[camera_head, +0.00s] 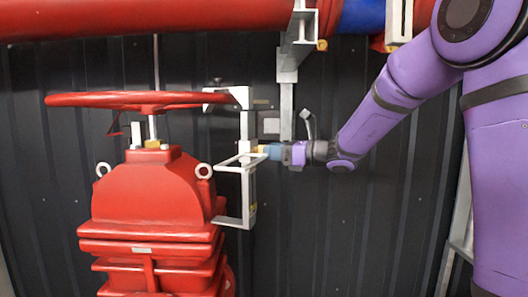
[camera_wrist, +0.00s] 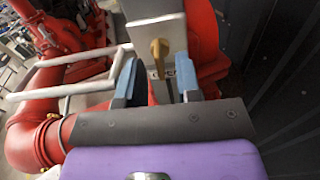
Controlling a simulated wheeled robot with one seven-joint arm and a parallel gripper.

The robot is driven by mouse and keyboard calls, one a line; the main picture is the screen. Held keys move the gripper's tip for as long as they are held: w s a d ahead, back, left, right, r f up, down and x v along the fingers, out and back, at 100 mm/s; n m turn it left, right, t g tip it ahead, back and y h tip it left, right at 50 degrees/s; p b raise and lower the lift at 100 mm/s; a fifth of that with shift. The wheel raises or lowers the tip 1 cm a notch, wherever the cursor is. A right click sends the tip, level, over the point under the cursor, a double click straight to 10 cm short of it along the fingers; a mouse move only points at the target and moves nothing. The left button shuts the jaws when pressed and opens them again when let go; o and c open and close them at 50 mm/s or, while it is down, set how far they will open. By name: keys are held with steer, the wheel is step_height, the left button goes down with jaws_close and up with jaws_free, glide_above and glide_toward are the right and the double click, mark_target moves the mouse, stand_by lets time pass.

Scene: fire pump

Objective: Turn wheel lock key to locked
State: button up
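The wheel lock is a light grey metal box (camera_wrist: 150,12) with a brass-coloured key (camera_wrist: 159,50) on it. In the wrist view the key lies between my gripper's (camera_wrist: 157,75) two blue fingers. The fingers are apart, with a gap on each side of the key; I see no contact. In the head view my gripper (camera_head: 266,151) is level with the lock on its upright bracket (camera_head: 248,125), right beside it. A bit of yellow shows at the fingertips there, and the key is mostly hidden. The red handwheel (camera_head: 140,100) is at the upper left.
The red valve body (camera_head: 150,190) stands left. A grey support post (camera_head: 286,105) rises behind, before a dark corrugated wall (camera_head: 370,235). Red pipe (camera_head: 150,18) crosses above.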

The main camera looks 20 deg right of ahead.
steer(key=shift+x, duration=1.4)
jaws_close()
